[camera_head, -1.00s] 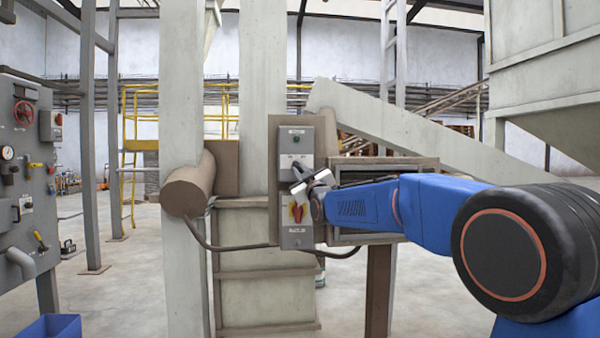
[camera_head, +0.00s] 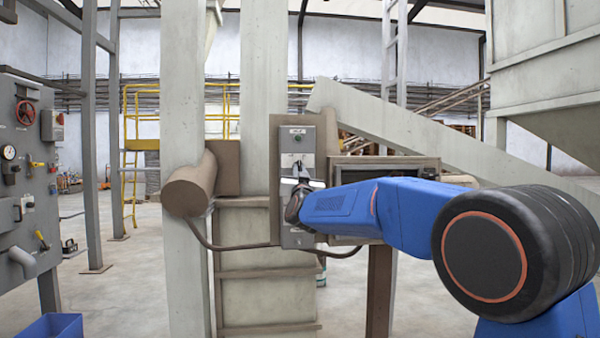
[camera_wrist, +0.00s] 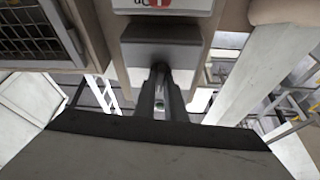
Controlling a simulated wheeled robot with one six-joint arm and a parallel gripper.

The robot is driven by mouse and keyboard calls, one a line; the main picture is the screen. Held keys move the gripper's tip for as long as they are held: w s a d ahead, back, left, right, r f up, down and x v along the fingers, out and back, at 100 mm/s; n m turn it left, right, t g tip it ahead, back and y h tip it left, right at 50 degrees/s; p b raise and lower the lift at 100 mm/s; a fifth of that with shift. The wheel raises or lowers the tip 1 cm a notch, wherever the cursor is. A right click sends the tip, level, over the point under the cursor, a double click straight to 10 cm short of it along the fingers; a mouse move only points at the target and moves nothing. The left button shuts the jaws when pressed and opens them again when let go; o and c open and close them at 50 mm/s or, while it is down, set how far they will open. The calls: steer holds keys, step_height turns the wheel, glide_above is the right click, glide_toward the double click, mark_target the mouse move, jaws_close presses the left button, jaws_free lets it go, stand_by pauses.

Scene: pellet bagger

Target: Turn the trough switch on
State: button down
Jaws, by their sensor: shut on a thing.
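A tall grey control panel (camera_head: 296,241) is fixed on a brown backing plate on the machine's front. My gripper (camera_head: 293,193) is at the panel's middle and hides the red and yellow rotary switch. In the wrist view, my gripper (camera_wrist: 161,72) has its two dark fingers close together at a protruding grey housing (camera_wrist: 160,50), shut on what seems to be its switch handle, mostly hidden between them. A red and white label (camera_wrist: 160,4) shows at the top edge.
A grille-fronted box (camera_head: 386,168) stands just right of the panel, behind my arm. A brown cylinder (camera_head: 190,186) sticks out to the left. A cable (camera_head: 232,247) hangs below. A valve panel (camera_head: 22,170) stands far left; open floor lies between.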

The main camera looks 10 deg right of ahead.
steer(key=shift+a+m+g+h, duration=0.1)
steer(key=shift+m+g+h, duration=0.15)
steer(key=shift+m+h, duration=0.95)
steer(key=shift+a+m+g+h, duration=0.1)
steer(key=shift+m+g+h, duration=0.2)
steer(key=shift+m, duration=1.7)
steer(key=c, duration=1.8)
jaws_free()
steer(key=shift+r, duration=0.1)
steer(key=v, duration=1.7)
steer(key=shift+s+a, duration=0.1)
steer(key=shift+s, duration=0.1)
